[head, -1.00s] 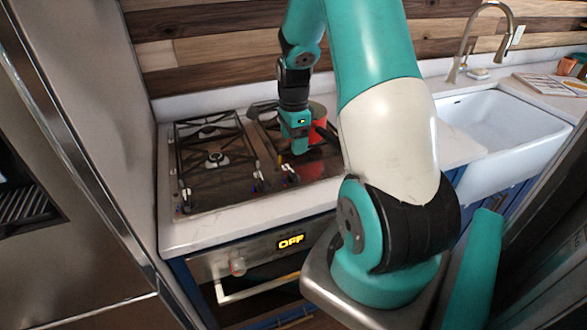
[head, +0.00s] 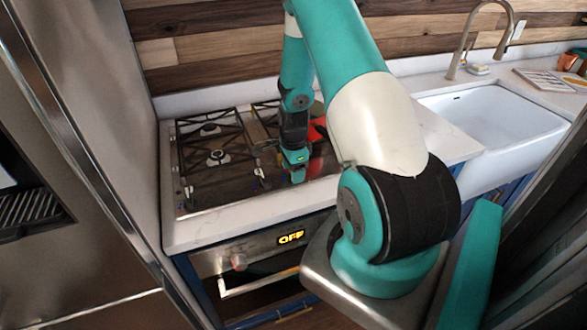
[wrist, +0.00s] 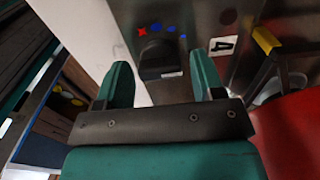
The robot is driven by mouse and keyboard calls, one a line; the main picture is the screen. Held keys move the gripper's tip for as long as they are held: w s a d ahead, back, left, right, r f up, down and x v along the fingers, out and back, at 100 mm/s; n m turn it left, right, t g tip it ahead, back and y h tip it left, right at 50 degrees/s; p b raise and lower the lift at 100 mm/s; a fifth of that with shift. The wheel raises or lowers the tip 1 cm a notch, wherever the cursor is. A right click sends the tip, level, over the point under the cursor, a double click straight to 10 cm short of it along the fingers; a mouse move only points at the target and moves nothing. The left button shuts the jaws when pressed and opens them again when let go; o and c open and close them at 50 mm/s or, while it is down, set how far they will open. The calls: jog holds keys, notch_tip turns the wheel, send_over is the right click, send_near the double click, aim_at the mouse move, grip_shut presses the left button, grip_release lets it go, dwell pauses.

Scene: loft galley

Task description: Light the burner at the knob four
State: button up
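The black knob (wrist: 160,58) beside a label reading 4 (wrist: 222,45) shows in the wrist view, on the steel cooktop (head: 210,190). A red mark and several blue marks sit around its far side. My gripper (wrist: 162,82) is open, its two teal fingers to either side of the knob's near end; I cannot tell whether they touch it. In the head view my gripper (head: 297,174) is low over the front right of the cooktop and hides knob four. No flame is visible on the burners in view.
A red object (wrist: 295,130) lies close right of my gripper and also shows behind it in the head view (head: 317,132). Black grates (head: 210,138) cover the left burners. The oven display (head: 291,237) reads OFF. A white sink (head: 495,125) is at right.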

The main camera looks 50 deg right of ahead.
jog(key=c, duration=0.7)
jog(key=shift+o, duration=0.2)
jog(key=shift+n, duration=0.5)
jog(key=n+b, duration=0.1)
jog(key=n, duration=0.1)
jog(key=shift+n+b, duration=0.35)
jog(key=shift+n, duration=0.05)
jog(key=n+b, duration=0.1)
jog(key=n, duration=0.4)
jog(key=shift+b, duration=0.3)
jog(key=n+b, duration=0.1)
jog(key=n, duration=0.5)
jog(key=shift+n, duration=0.4)
jog(key=n+b, duration=0.1)
jog(key=n, duration=0.4)
jog(key=shift+n, duration=0.4)
jog(key=shift+w, duration=0.1)
